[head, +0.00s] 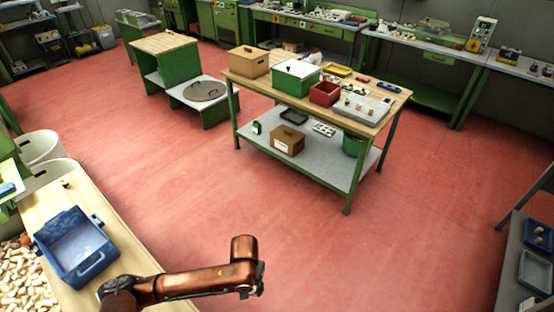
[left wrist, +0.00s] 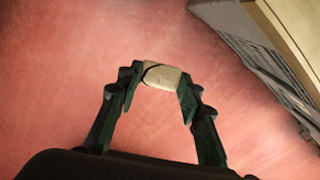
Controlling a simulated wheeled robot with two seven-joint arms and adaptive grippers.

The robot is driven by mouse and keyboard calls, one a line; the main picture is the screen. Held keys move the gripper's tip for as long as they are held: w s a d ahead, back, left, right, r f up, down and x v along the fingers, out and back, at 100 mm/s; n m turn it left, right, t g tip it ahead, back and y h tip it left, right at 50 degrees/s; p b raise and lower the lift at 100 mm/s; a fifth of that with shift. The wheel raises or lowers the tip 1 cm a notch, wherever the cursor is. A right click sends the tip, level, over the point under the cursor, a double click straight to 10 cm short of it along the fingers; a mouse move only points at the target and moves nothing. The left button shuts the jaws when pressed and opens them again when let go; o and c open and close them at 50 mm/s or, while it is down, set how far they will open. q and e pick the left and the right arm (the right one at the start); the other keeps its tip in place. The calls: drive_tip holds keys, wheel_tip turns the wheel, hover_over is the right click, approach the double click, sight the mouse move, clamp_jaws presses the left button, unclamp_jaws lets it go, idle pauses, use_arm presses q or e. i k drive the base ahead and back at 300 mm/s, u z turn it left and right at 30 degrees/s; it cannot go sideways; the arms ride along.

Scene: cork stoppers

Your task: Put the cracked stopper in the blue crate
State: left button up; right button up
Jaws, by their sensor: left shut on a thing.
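My left gripper (left wrist: 161,77) is shut on a pale stopper (left wrist: 163,75) in the left wrist view. A thin dark line, like a crack, runs across the stopper's left end. The stopper is held above the red floor. The blue crate (head: 50,257) stands on a wooden-topped bench at the lower left of the head view; it is open and looks empty. In the head view one of my copper-coloured arms reaches across the bottom, to the right of the crate; its fingers cannot be made out there. My right gripper is not in view.
A small brown piece (head: 65,184) lies on the bench (head: 45,203) behind the crate. Many loose stoppers (head: 20,285) fill the lower left corner. White bins (head: 45,170) stand beyond the bench. A green-legged table (head: 266,92) with boxes stands mid-room. Open red floor lies between.

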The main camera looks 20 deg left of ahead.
sight(77, 244)
drive_tip(key=u, duration=0.5)
drive_tip(key=i, duration=1.7)
drive_tip(key=u, duration=1.65)
drive_tip(key=i, duration=1.05)
drive_tip(key=u, duration=0.65)
